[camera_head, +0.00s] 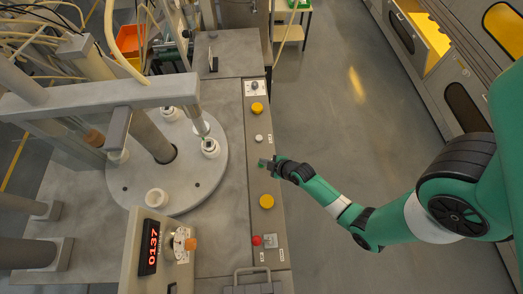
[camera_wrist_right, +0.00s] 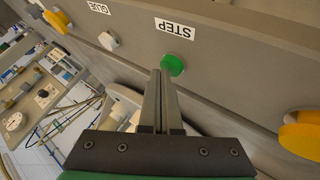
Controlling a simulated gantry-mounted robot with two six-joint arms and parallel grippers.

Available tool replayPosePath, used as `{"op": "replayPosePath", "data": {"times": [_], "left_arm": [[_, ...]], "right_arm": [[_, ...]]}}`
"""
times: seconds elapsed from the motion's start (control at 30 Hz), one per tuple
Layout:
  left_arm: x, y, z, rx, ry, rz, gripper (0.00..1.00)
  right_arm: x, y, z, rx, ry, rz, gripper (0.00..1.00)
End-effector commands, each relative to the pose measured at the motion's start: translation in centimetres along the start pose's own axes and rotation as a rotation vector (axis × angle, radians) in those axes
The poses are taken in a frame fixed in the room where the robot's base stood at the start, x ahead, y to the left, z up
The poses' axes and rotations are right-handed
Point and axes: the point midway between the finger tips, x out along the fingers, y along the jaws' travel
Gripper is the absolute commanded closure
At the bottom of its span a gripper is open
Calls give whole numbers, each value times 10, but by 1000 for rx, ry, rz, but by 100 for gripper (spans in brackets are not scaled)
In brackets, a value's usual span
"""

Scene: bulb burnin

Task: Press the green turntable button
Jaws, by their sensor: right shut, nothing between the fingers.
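The green button (camera_wrist_right: 172,65) sits beside a white label reading STEP on the grey control panel in the right wrist view. In the head view the green button (camera_head: 261,163) is partly hidden by my right gripper. My right gripper (camera_head: 270,165) is shut and empty. In the right wrist view the closed fingertips (camera_wrist_right: 161,74) are right at the green button's edge; I cannot tell whether they touch it. The round grey turntable (camera_head: 190,183) carries several white sockets. My left gripper is in neither view.
On the same panel are a white button (camera_head: 259,138), yellow buttons (camera_head: 257,109) and (camera_head: 266,201), and a red button (camera_head: 256,240). The floor right of the panel is clear.

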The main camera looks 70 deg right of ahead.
Motion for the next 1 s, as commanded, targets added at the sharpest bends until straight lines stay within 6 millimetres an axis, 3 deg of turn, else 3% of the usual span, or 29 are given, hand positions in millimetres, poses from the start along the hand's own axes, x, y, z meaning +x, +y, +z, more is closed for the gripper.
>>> {"op": "replayPosePath", "data": {"times": [1.0], "left_arm": [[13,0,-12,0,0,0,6]], "right_arm": [[-13,9,-9,0,-1,-1,100]]}}
